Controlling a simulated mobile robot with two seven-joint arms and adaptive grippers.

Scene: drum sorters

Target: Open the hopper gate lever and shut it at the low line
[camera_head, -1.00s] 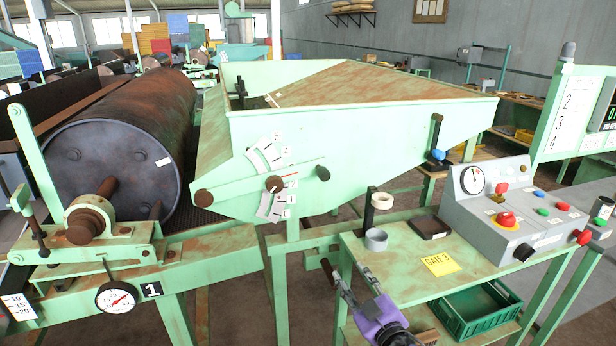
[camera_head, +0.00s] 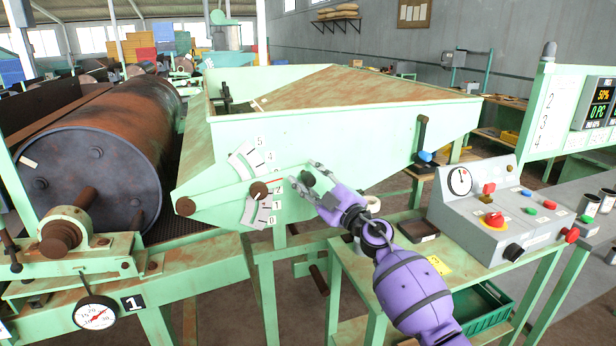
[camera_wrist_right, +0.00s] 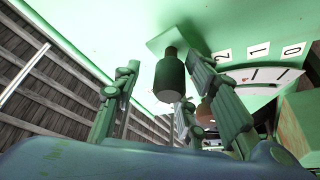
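The hopper (camera_head: 330,140) is a pale green bin with a rusty sloping surface. On its front is the gate lever with a brown hub (camera_head: 258,190) and a dark knob (camera_head: 307,179), beside a white scale (camera_head: 250,212) numbered 0 to 5. The lever points right and slightly up, near the 2. My right gripper (camera_head: 304,173), on a purple arm, is open at the knob. In the right wrist view the dark knob (camera_wrist_right: 171,76) stands between the spread fingers, with gaps visible beside it. Whether any finger touches it cannot be told. My left gripper is out of view.
A grey control box (camera_head: 470,215) with a dial and coloured buttons sits on the green bench right of my arm. A display (camera_head: 598,102) reads 50% at far right. A large rusty drum (camera_head: 95,165) stands left. A green crate (camera_head: 485,307) is below the bench.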

